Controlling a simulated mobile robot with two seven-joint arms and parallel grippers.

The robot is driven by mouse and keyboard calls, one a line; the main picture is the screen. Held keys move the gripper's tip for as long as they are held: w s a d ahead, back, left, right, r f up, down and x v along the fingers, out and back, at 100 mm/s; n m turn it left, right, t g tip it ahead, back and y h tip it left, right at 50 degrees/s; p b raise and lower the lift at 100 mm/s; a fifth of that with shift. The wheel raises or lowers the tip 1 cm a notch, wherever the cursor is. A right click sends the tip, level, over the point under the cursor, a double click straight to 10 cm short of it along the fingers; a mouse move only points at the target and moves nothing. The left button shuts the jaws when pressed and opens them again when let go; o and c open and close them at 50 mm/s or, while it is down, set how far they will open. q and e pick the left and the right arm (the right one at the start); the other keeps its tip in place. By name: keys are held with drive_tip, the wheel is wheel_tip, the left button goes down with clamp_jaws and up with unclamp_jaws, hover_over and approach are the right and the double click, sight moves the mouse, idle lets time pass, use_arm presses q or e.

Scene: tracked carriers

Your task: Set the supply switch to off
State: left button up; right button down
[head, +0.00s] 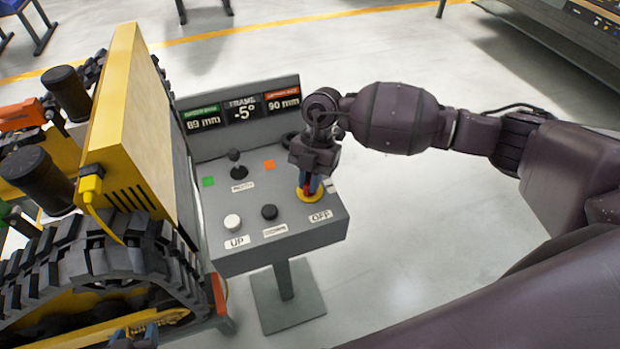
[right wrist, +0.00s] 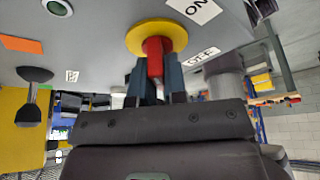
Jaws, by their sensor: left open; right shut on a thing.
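The supply switch is a red handle (right wrist: 154,52) on a round yellow plate (right wrist: 157,36), near the right front of the grey control console (head: 222,262). In the head view the yellow plate (head: 303,197) shows under my right gripper (head: 309,190), which hides most of the handle. In the right wrist view my right gripper's blue fingers (right wrist: 155,82) close on the red handle from both sides. An OFF label (head: 320,217) and an ON label (right wrist: 197,9) lie beside the plate. My left gripper (head: 135,338) is open and empty at the bottom left edge, partly cut off.
The console also has a joystick (head: 237,170), a white UP button (head: 232,222), a black DOWN button (head: 269,211) and a display panel (head: 240,110). A yellow tracked carrier (head: 100,270) stands close on the left. Floor right of the console is clear.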

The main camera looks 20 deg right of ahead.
drive_tip(key=n, duration=0.2)
drive_tip(key=n+h, duration=0.1)
drive_tip(key=n, duration=0.1)
drive_tip(key=shift+n+g+h+b, duration=0.3)
drive_tip(key=shift+g+b, duration=0.1)
drive_tip(key=shift+n+h+b, duration=0.45)
drive_tip(key=shift+n+h, duration=0.25)
drive_tip(key=shift+n, duration=1.2)
drive_tip(key=c, duration=1.2)
unclamp_jaws()
drive_tip(key=shift+o, duration=0.2)
drive_tip(key=v, duration=1)
drive_tip(key=shift+w+r, duration=0.3)
drive_tip(key=shift+r, duration=0.05)
drive_tip(key=shift+a, duration=0.1)
